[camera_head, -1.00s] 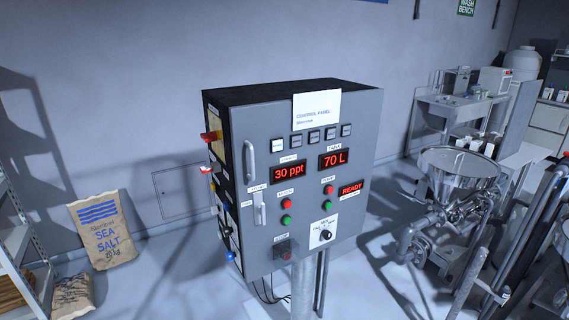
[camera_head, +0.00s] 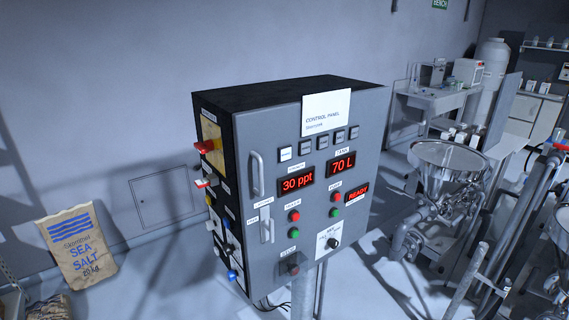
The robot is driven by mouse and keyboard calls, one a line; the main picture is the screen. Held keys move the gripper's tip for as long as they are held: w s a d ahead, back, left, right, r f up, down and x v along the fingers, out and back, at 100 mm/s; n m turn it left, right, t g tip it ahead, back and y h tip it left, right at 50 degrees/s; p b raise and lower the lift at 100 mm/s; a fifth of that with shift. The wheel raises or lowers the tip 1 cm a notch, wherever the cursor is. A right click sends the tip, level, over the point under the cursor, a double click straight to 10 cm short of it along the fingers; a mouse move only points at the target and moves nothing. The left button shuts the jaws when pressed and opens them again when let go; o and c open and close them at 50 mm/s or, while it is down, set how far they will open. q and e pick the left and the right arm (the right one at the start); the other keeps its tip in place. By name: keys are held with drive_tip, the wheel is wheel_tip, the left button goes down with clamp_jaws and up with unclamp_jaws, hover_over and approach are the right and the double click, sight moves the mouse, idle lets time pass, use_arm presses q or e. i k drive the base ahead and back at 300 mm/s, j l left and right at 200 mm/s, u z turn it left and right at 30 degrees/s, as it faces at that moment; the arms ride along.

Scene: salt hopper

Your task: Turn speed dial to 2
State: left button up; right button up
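The grey control panel (camera_head: 352,125) stands upright on a post in the middle of the head view, its front turned toward me and to the right. A black dial (camera_head: 333,243) sits on a white label plate low on the front; its markings are too small to read, so I cannot tell its setting or whether it is the speed dial. Red displays above it read "30 ppt", "70 L" and "READY". Neither of my grippers is in view.
A steel hopper (camera_head: 449,165) with pipes stands close to the panel's right. A steel bench (camera_head: 435,97) is at the back right. Red, yellow and blue controls stick out from the panel's left side (camera_head: 207,146).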

sight(229, 249)
drive_tip(key=i+j+z, duration=0.15)
drive_tip(key=j, duration=0.2)
drive_tip(key=i+j+z, duration=0.15)
drive_tip(key=j, duration=0.2)
drive_tip(key=i, duration=0.65)
drive_tip(key=k+j+u, duration=0.1)
drive_tip(key=j, duration=0.3)
drive_tip(key=k+j, duration=0.35)
drive_tip(key=k+j+u, duration=0.15)
drive_tip(key=j, duration=0.3)
